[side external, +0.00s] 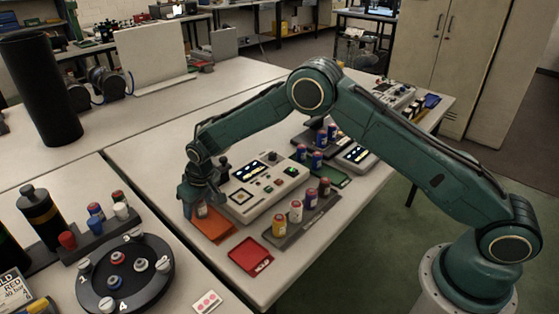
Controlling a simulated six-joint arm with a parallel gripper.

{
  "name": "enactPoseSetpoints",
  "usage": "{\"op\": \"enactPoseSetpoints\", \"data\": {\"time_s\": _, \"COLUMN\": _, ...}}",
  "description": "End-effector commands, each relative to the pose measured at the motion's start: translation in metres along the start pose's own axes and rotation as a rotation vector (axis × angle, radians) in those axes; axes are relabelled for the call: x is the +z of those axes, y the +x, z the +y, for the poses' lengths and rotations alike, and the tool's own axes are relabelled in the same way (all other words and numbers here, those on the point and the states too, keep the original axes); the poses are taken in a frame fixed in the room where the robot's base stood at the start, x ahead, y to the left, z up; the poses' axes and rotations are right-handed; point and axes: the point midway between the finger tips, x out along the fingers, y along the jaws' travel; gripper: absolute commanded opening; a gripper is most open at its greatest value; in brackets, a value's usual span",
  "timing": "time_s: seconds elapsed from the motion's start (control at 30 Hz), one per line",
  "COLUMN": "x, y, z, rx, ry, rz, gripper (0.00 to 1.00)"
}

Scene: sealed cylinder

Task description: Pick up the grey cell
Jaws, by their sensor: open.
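My gripper (200,204) is at the left end of my green arm, pointing down over an orange tray (215,229). A small greyish cell with a reddish top (202,210) shows at the fingers, above or on the tray. It is partly hidden by the gripper, and I cannot tell whether the fingers touch it. The jaws are open. This looks like the grey cell, but it is small in the picture.
A white control panel (262,188) stands just right of my gripper. A dark rack (284,239) holds several coloured cells. An empty-looking red tray (248,258) lies in front. A round black carousel (126,287) with cells stands at the left.

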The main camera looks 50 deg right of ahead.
Motion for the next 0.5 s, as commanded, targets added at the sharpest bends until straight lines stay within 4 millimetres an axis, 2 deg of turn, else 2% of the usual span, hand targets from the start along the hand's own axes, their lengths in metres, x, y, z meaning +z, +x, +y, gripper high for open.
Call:
{"op": "enactPoseSetpoints", "data": {"time_s": 0.37, "x": 0.0000, "y": -0.0003, "z": 0.0000, "rx": 0.000, "ry": 0.000, "rz": 0.000, "gripper": 0.54}}
{"op": "enactPoseSetpoints", "data": {"time_s": 0.5, "x": 0.0000, "y": -0.0004, "z": -0.0001, "rx": 0.000, "ry": 0.000, "rz": 0.000, "gripper": 0.26}}
